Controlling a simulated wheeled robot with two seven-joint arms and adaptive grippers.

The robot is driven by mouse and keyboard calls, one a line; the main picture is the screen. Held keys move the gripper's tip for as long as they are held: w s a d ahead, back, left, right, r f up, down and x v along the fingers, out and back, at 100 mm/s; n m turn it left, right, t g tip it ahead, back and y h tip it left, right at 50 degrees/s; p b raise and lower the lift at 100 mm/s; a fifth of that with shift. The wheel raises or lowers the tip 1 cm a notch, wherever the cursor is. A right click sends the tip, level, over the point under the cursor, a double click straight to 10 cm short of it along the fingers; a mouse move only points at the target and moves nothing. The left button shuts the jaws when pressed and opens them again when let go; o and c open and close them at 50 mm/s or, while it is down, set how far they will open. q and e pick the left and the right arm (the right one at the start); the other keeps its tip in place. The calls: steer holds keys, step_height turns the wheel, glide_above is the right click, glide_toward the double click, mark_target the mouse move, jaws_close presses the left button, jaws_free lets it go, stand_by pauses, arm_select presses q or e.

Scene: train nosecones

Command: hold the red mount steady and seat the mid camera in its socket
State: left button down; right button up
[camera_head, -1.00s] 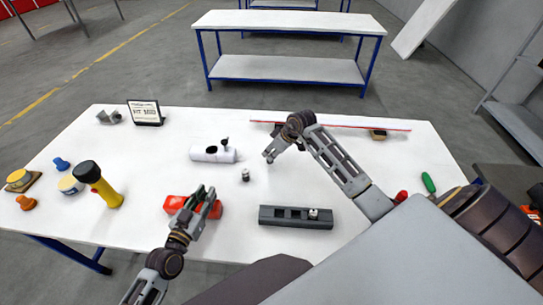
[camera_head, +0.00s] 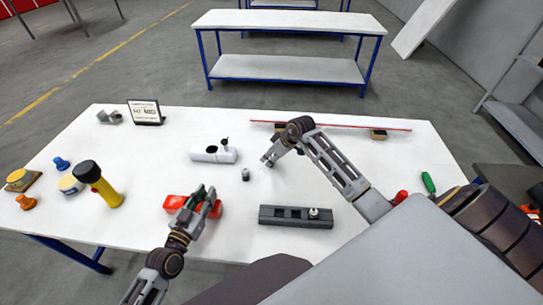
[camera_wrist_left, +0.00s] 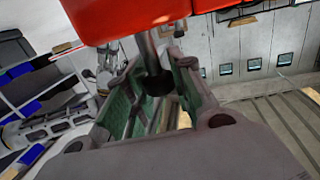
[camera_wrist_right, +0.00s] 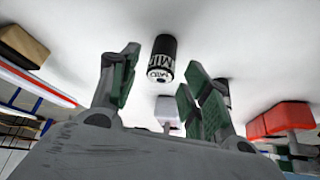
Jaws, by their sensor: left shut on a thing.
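The red mount (camera_head: 174,203) lies on the near left part of the white table. My left gripper (camera_head: 203,196) is shut on it from above; the mount's red body fills the top of the left wrist view (camera_wrist_left: 130,15), with a dark post between the fingers. The mid camera (camera_head: 246,175) is a small dark cylinder standing upright on the table, right of the mount. In the right wrist view the mid camera (camera_wrist_right: 162,58) shows its "MID" label just beyond my open fingers. My right gripper (camera_head: 268,159) is open and empty, behind and right of it. The mount's socket is hidden.
A dark grey block (camera_head: 285,215) with slots holds a small pale piece to the right. A white block (camera_head: 208,154) with a hole stands behind. A yellow torch (camera_head: 105,192), knobs and a sign (camera_head: 146,112) are at left. A green-handled tool (camera_head: 428,182) is at right.

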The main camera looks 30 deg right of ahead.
steer(key=v, duration=1.2)
steer(key=shift+r, duration=0.2)
steer(key=shift+o, duration=0.4)
steer(key=shift+w, duration=0.1)
steer(key=s+a+r+n+g+y, duration=0.15)
steer(key=a+n+g+y, duration=0.3)
steer(key=a, duration=1.55)
steer(key=n+h, duration=0.3)
steer(key=h, duration=0.4)
glide_above(270, 158)
steer(key=shift+f+m+g, duration=0.15)
steer(key=shift+m+g, duration=0.1)
steer(key=shift+g, duration=0.2)
